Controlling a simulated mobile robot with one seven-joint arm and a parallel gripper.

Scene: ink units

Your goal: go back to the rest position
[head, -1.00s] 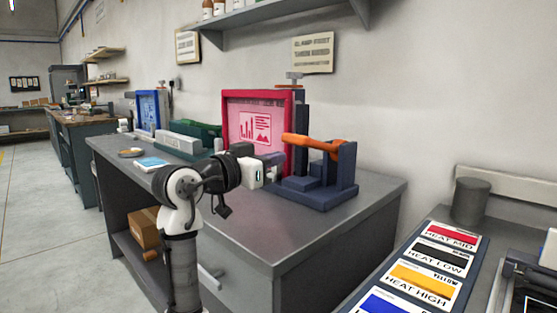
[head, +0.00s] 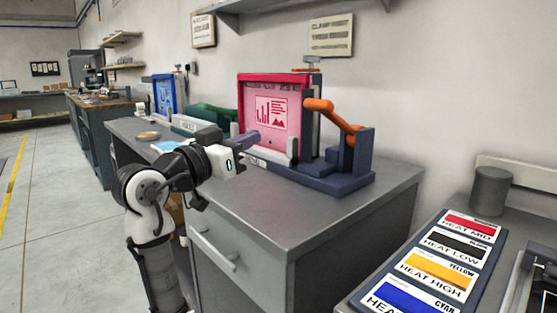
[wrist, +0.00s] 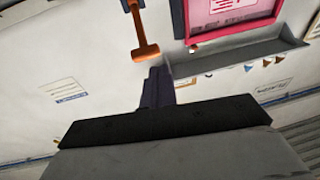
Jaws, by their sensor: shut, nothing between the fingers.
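My gripper (head: 249,139) is shut and empty, with its grey-purple fingers together. In the head view it appears in front of the lower left of the red-framed screen (head: 242,98). A gap to the screen cannot be judged. In the wrist view my gripper (wrist: 157,78) points toward the wall, with the orange lever (wrist: 146,50) just beyond its tips and apart from them in the picture. In the head view the orange lever (head: 335,114) slants up to the left from the dark blue clamp stand (head: 365,155).
The screen stands on a grey bench (head: 290,215) with a drawer handle (head: 215,249) at its front. A blue-framed screen (head: 163,95) stands farther back. A tray of colour cards (head: 437,262) and a dark cylinder (head: 491,190) are at right. Open floor (head: 60,200) lies at left.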

